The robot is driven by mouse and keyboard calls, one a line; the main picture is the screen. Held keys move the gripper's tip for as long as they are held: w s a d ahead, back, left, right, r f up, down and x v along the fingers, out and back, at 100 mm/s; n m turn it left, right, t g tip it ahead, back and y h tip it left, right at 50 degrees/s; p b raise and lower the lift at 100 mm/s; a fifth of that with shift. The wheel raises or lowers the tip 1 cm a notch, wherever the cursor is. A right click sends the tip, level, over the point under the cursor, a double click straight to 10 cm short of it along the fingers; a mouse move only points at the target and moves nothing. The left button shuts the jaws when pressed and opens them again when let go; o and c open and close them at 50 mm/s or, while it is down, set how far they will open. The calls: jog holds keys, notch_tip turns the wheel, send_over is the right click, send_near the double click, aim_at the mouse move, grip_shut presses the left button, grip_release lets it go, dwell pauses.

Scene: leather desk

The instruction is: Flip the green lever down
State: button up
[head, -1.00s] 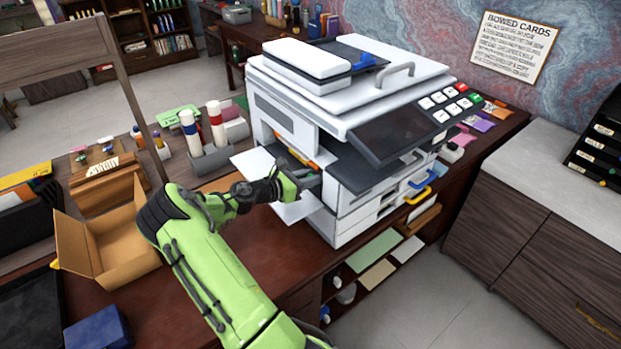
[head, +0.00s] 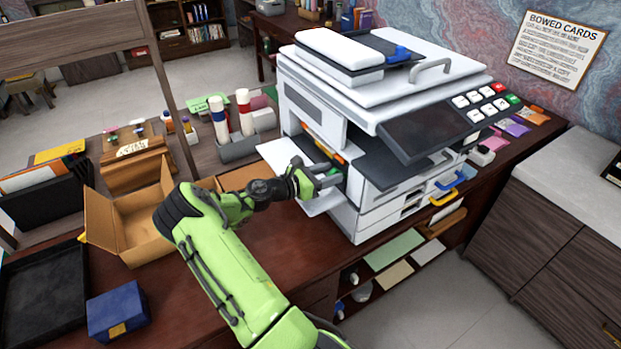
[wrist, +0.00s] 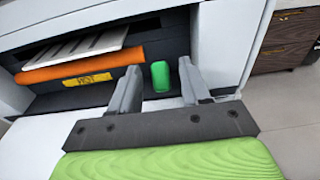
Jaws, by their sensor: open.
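The green lever (wrist: 161,76) sits inside the open side bay of the white printer (head: 305,112). In the wrist view it shows beyond and between my fingertips, nearer the left one, and I cannot tell whether they touch it. In the head view a bit of green (head: 322,168) shows in the bay beside my gripper (head: 330,172). My gripper also shows in the wrist view (wrist: 158,78), with its fingers apart and nothing held. An orange roller (wrist: 85,66) and a yellow label reading HOT (wrist: 87,80) are left of the lever.
A white flap (head: 285,158) sticks out from the printer's side below the bay. White bay walls stand close on both sides. An open cardboard box (head: 118,228), a blue box (head: 117,310) and a holder with bottles (head: 240,148) stand on the desk to the left.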

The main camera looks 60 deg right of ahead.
jog(key=v, duration=1.4)
